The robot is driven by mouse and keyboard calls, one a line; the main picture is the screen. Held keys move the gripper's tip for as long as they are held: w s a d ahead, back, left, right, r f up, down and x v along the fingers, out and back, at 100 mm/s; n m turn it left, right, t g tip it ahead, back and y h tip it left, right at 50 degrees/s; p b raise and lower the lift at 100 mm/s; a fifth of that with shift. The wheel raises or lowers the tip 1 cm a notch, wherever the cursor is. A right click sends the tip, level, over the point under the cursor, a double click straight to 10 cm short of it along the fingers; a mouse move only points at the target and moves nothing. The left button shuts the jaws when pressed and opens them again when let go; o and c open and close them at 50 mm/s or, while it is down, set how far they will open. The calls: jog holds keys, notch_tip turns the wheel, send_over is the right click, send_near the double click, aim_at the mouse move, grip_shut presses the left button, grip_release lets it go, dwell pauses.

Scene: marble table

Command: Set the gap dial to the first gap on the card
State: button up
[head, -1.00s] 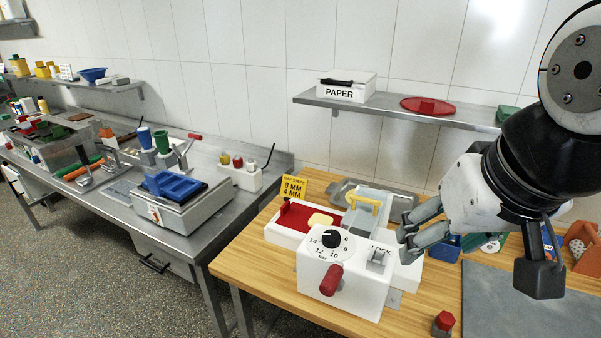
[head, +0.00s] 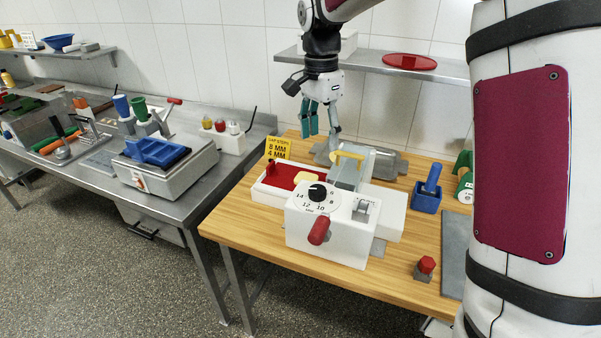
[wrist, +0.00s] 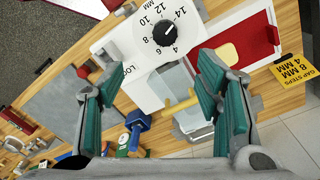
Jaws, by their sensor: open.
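The gap dial (head: 317,195) is a white round face with black numbers and a black knob, on the front of a white machine (head: 335,238). It also shows in the wrist view (wrist: 167,33), where I cannot tell surely which number the knob marks. The yellow card (head: 278,149) stands behind the machine and reads GAP STEPS, 8 MM, then 4 MM; it is at the right edge of the wrist view (wrist: 295,72). My gripper (head: 322,124) is open and empty, above and behind the machine, apart from the dial. Its teal-padded fingers frame the wrist view.
A red handle (head: 319,231) juts from the machine's front, with a LOCK switch (head: 362,209) right of the dial. Behind are a clear guard with a yellow handle (head: 347,155) and a red tray (head: 285,177). A blue holder (head: 427,197) and red-topped knob (head: 426,266) stand right.

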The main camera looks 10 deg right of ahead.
aim_at(317, 188)
jog(key=shift+m, duration=0.4)
jog(key=f+p, duration=0.1)
jog(key=f, duration=0.4)
jog(key=f+p, duration=0.1)
jog(key=f, duration=0.4)
jog(key=f+p, duration=0.1)
jog(key=f, duration=0.4)
jog(key=shift+w+f, duration=0.1)
jog(key=shift+w, duration=0.15)
jog(key=c, duration=1.2)
